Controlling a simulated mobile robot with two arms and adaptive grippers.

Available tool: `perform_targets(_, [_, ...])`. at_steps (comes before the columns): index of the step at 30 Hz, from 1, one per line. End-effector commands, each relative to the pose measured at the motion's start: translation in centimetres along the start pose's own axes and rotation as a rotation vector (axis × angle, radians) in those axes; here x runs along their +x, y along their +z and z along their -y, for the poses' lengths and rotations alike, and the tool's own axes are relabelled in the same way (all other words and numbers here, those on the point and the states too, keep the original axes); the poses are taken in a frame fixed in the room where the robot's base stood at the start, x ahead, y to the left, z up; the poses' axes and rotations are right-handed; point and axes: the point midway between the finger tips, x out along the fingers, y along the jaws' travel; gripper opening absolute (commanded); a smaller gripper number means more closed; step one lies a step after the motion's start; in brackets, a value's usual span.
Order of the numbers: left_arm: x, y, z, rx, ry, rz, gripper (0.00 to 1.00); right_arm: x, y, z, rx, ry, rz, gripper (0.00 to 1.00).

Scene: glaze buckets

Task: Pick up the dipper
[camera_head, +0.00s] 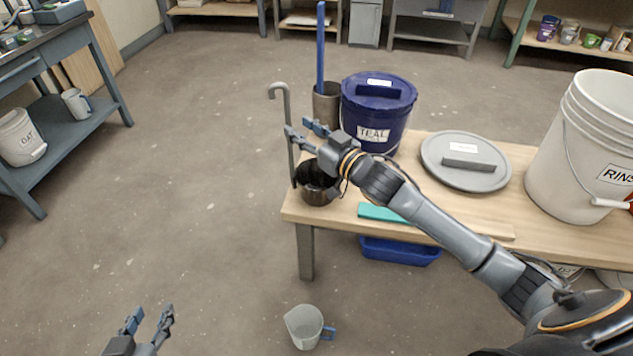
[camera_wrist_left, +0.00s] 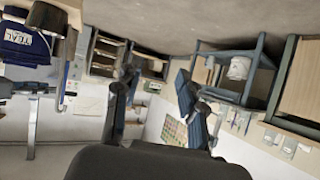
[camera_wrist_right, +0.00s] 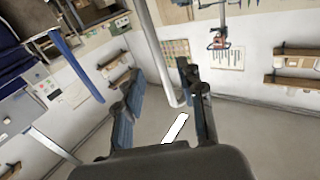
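The dipper has a grey handle (camera_head: 290,140) with a hooked top and a dark round cup (camera_head: 319,190) standing at the near left corner of the wooden table. My right gripper (camera_head: 300,129) is open beside the upper part of the handle. In the right wrist view the hooked handle (camera_wrist_right: 160,50) shows between the spread fingers of my right gripper (camera_wrist_right: 160,85), with a gap at the left finger; contact on the right is unclear. My left gripper (camera_head: 150,318) is open and empty, low over the floor at bottom left.
A blue TEAL bucket (camera_head: 372,112) and a brown holder (camera_head: 326,107) with a blue stick stand behind the dipper. A grey lid (camera_head: 430,160), teal bar (camera_head: 383,213) and white RINSE bucket (camera_head: 575,150) are on the table. A grey jug (camera_head: 305,325) stands on the floor.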

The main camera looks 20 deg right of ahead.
Motion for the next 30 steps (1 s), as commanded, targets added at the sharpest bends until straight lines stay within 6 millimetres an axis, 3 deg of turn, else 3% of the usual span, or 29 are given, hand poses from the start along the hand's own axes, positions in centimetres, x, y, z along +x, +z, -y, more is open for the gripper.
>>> perform_targets(5, [0.3,-1.2,-0.2,0.000,0.004,-0.065,0.40,0.9,0.0,0.0,0.000,0.000,-0.001,0.39])
perform_targets(15, [0.0,-6.6,-0.9,-0.001,0.021,-0.351,0.40,4.8,0.0,0.0,0.000,0.000,0.000,0.39])
perform_targets(25, [-0.2,-7.5,-1.0,-0.001,0.023,-0.394,0.40,5.3,0.0,0.0,0.000,0.000,0.002,0.39])
perform_targets(26, [-0.2,-7.5,-1.0,-0.001,0.023,-0.393,0.40,5.3,0.0,0.0,0.000,0.000,0.002,0.37])
perform_targets(30, [-0.2,-7.5,-1.0,-0.001,0.023,-0.393,0.40,5.3,0.0,0.0,0.000,0.000,0.002,0.08])
